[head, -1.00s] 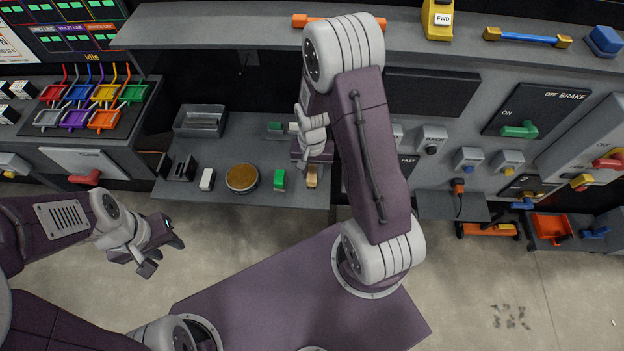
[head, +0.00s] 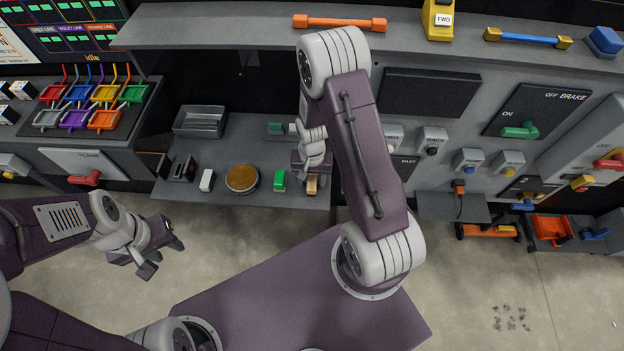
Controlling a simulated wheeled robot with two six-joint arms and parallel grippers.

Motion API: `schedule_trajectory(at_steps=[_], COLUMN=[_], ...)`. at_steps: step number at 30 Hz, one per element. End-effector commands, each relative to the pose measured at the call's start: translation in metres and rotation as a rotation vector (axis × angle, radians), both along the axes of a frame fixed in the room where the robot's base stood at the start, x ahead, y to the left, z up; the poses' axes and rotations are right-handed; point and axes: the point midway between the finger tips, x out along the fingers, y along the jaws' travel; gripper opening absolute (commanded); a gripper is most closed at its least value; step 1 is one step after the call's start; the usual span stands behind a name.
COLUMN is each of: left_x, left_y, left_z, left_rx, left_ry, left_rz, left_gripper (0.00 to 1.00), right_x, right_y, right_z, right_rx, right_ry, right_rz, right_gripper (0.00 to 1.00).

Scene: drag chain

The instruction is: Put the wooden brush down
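The wooden brush (head: 312,185) is a small tan block near the front right of the grey work shelf (head: 240,208). My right gripper (head: 312,178) points down over it and appears shut on it; the fingers partly hide it. Whether the brush touches the shelf is not clear. My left gripper (head: 164,256) is open and empty, out in front of the shelf over the floor.
On the shelf stand a green-topped block (head: 280,181), a round brown-topped dish (head: 241,179), a white block (head: 207,180), a dark slotted holder (head: 182,169) and a metal tray (head: 201,121). A green item (head: 276,128) lies behind. Control panels stand to the right.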

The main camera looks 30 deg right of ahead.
Motion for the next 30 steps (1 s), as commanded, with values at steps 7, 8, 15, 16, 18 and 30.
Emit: schedule_trajectory(at_steps=[7,8,15,16,18,30], left_x=[0.000,0.000,0.000,0.000,0.000,0.000], left_y=[0.000,0.000,0.000,0.000,0.000,0.000], left_z=[0.003,0.003,0.006,0.006,0.007,0.007], left_rx=[0.000,0.000,0.000,0.000,0.000,0.000], left_ry=[0.000,0.000,0.000,0.000,0.000,0.000], left_rz=[0.000,0.000,0.000,0.000,0.000,0.000], left_gripper=[0.36,0.36,0.36,0.36,0.36,0.36], right_x=[0.002,0.002,0.001,0.002,0.001,-0.012], right_y=[0.000,0.000,0.000,0.000,0.000,0.010], right_z=[0.018,0.024,0.082,0.089,0.102,0.134], right_rx=[0.000,-0.001,-0.001,-0.001,0.000,0.000], right_ry=[-0.004,-0.005,-0.007,-0.008,-0.004,-0.019], right_rz=[0.000,0.000,0.000,0.000,0.000,0.081], right_gripper=[0.48,0.48,0.48,0.48,0.48,0.48])
